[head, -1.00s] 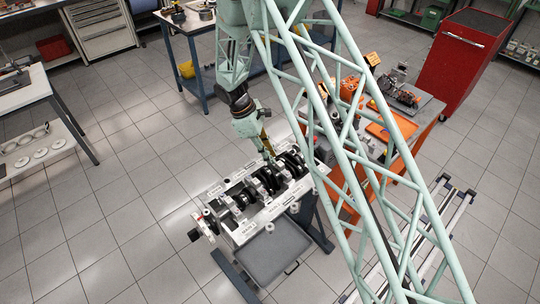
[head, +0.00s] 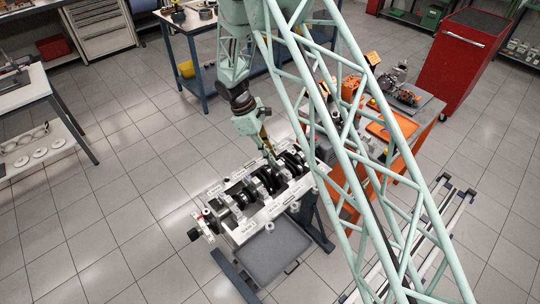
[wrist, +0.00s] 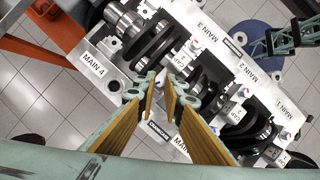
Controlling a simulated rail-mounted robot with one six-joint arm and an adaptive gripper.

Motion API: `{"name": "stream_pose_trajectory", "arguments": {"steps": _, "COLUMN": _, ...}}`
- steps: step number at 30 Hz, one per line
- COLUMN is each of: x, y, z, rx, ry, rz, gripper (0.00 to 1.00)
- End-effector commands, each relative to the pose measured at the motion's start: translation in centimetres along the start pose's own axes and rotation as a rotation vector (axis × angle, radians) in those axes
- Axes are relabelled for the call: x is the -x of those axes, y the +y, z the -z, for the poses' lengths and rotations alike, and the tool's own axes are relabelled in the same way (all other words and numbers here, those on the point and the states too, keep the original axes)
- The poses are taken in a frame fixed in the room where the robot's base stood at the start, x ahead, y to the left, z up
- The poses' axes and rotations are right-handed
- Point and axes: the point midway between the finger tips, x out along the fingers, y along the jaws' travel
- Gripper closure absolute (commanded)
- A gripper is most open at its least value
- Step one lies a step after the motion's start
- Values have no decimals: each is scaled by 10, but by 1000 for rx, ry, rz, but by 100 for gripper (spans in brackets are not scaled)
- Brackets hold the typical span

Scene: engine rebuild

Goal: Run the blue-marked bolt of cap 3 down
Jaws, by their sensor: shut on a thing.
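The engine block (head: 247,227) lies on a stand, with the dark crankshaft (wrist: 157,42) in it and main caps across it. My gripper (wrist: 165,82) points down at the block in the wrist view, its two yellow-sided fingers close together at the tips, beside the crankshaft between the MAIN 4 label (wrist: 93,66) and the MAIN 3 label (wrist: 205,28). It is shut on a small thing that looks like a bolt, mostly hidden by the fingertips. I cannot see its blue mark. My gripper (head: 268,149) also shows over the block in the head view.
A grey tray (head: 272,257) is at the block's near side. An orange bench (head: 427,128) with parts stands to the right, and a red cabinet (head: 461,55) behind it. The floor left of the block is clear.

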Motion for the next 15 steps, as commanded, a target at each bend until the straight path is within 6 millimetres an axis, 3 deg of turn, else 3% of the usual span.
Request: {"name": "stream_pose_trajectory", "arguments": {"steps": 15, "x": -1, "y": 6, "z": 0, "rx": -375, "ry": 2, "rz": 153, "gripper": 100}}
